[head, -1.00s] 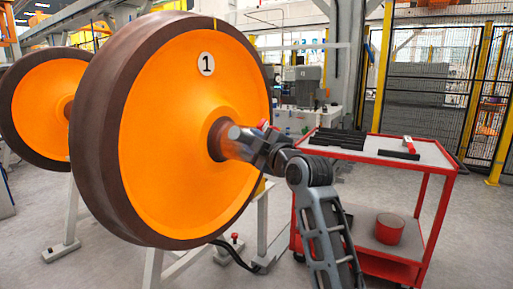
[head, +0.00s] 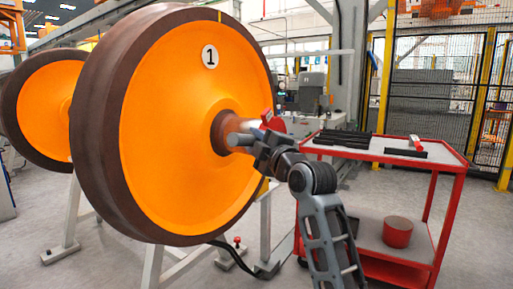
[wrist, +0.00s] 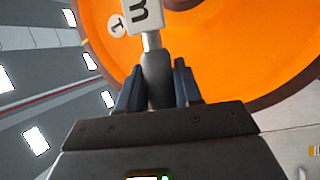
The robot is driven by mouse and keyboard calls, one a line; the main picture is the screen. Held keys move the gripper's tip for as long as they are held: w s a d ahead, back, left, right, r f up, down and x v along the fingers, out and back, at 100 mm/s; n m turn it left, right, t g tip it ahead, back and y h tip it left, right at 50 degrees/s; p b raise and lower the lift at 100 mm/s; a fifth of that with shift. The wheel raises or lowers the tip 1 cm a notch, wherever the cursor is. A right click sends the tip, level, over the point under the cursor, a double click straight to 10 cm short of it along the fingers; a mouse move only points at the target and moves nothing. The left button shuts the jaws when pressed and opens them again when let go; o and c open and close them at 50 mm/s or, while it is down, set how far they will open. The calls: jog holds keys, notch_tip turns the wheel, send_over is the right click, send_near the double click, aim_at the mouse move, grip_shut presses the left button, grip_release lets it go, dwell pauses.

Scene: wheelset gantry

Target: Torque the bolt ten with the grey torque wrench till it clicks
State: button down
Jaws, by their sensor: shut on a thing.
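My gripper (head: 262,143) is beside the axle end (head: 228,130) of the near orange wheel (head: 170,150). In the wrist view my gripper (wrist: 157,78) is shut on a grey handle, the grey torque wrench (wrist: 156,88). Beyond the fingers the tool has a thin neck and a pale block with a dark character. A red part (head: 272,122) shows by my gripper in the head view; I cannot tell what it belongs to. Bolt ten cannot be made out in either view, nor whether the wrench touches a bolt.
The wheel bears a round plate (head: 210,56) marked 1. A second orange wheel (head: 45,105) stands behind at left. A red cart (head: 447,157) at right carries dark bars (head: 343,137), a red-and-white tool (head: 416,143) and, below, a red pot (head: 398,231). Stand legs reach the floor under the wheel.

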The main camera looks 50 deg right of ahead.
jog(key=shift+r, duration=0.1)
notch_tip(320, 180, down, 2)
jog(key=n+b, duration=0.1)
jog(key=b, duration=0.3)
jog(key=shift+a+t, duration=0.1)
jog(key=shift+t, duration=0.2)
jog(key=f+n+b, duration=0.1)
jog(key=f+b, duration=0.1)
jog(key=b, duration=0.2)
jog(key=shift+a+n+t+y, duration=0.1)
jog(key=shift+n+t+y, duration=0.2)
jog(key=shift+n+t, duration=0.1)
jog(key=shift+r, duration=0.1)
jog(key=shift+w, duration=0.15)
